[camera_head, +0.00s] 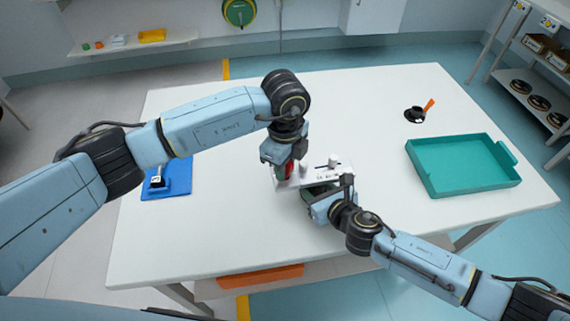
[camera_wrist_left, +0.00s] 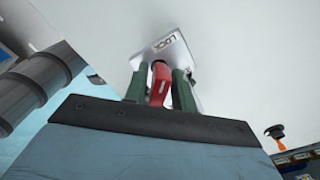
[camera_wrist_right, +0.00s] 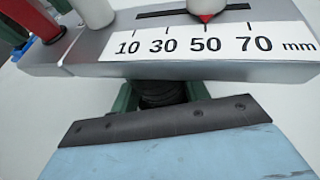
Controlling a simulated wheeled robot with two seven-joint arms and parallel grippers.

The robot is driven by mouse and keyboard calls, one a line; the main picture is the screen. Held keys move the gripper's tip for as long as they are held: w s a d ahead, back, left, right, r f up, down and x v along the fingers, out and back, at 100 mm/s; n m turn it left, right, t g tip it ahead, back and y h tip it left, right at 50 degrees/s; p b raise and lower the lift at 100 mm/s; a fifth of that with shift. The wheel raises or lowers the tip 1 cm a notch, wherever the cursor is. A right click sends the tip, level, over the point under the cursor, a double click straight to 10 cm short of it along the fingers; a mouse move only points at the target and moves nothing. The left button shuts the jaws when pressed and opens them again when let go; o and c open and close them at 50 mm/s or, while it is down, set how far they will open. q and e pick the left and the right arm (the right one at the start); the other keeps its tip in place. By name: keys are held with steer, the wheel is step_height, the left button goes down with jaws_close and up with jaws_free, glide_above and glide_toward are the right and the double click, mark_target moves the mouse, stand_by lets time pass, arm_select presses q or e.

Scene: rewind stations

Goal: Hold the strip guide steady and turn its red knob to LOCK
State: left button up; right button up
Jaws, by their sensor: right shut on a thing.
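The strip guide (camera_head: 320,177) is a pale block near the front middle of the table, with a 10–70 mm scale (camera_wrist_right: 205,45) and a red pointer (camera_wrist_right: 205,17). Its red knob (camera_head: 286,171) is at the left end; in the left wrist view the knob (camera_wrist_left: 160,83) lies between my left gripper's green fingers (camera_wrist_left: 158,92), near a LOCK label (camera_wrist_left: 166,44). These fingers look open around it; any contact is unclear. My right gripper (camera_wrist_right: 163,95) is shut on the guide's dark ribbed grip (camera_wrist_right: 160,92), below the scale edge.
A teal tray (camera_head: 462,190) stands on the right of the white table (camera_head: 235,235). A black round holder with an orange stick (camera_head: 416,113) is at the back right. A blue mat (camera_head: 180,180) with a small tool is at the left. The front left of the table is clear.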

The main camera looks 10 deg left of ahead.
arm_select(q)
steer(key=shift+o, duration=0.6)
step_height(320, 180, up, 12)
stand_by(0.4)
arm_select(e)
steer(key=o, duration=1.3)
